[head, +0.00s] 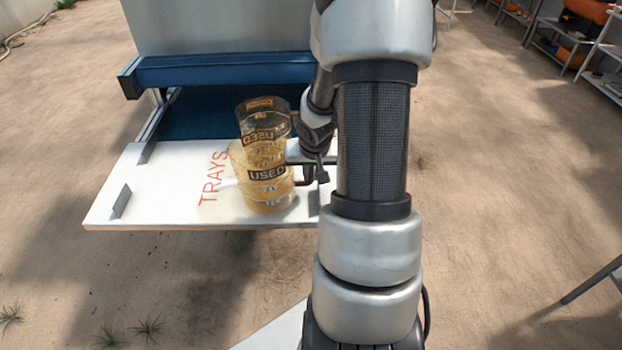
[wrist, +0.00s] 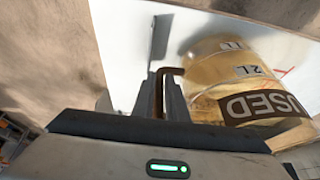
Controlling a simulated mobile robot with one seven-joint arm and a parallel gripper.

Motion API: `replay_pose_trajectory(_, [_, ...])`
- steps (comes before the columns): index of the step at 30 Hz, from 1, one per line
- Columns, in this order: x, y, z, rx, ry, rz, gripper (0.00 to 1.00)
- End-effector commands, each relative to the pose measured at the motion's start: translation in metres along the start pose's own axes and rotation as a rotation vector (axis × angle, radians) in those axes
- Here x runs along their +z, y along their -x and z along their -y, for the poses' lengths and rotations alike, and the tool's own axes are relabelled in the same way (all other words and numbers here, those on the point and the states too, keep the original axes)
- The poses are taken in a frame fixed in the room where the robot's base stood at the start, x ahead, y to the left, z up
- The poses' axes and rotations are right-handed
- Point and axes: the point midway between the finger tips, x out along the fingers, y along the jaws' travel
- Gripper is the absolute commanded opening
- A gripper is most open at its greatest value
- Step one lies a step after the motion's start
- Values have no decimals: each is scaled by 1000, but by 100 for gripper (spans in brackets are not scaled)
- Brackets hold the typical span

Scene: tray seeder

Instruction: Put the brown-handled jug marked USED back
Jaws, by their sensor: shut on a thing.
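The clear jug marked USED (head: 262,185) holds a yellowish liquid and appears upright, over or on the white board lettered TRAYS. I cannot tell whether its base touches the board. In the wrist view the jug (wrist: 240,85) is on the right, with its dark USED label and litre marks. Its brown handle (wrist: 166,73) runs between the fingers of my gripper (wrist: 168,95), which is shut on it. In the head view my arm hides part of the handle and most of the gripper (head: 318,172).
The white TRAYS board (head: 120,205) has a dark upright guide (head: 121,200) at its left. A blue bar (head: 215,70) crosses above the dark opening behind the jug. Metal shelves (head: 600,60) stand far right. The ground between is mostly clear.

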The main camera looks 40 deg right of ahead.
Motion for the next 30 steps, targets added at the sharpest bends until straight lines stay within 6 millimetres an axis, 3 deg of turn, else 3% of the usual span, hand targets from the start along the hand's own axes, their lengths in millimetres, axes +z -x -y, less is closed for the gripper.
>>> replay_pose_trajectory(1, [3,-8,1,-1,2,-1,0])
replay_pose_trajectory(11, [4,-10,0,-1,1,-2,0])
replay_pose_trajectory(12, [3,-9,0,-1,1,-1,18])
replay_pose_trajectory(15, [3,-8,0,-1,1,-1,31])
replay_pose_trajectory(25, [2,-5,0,-1,1,-1,31])
replay_pose_trajectory(30, [0,20,-1,0,-1,-3,31])
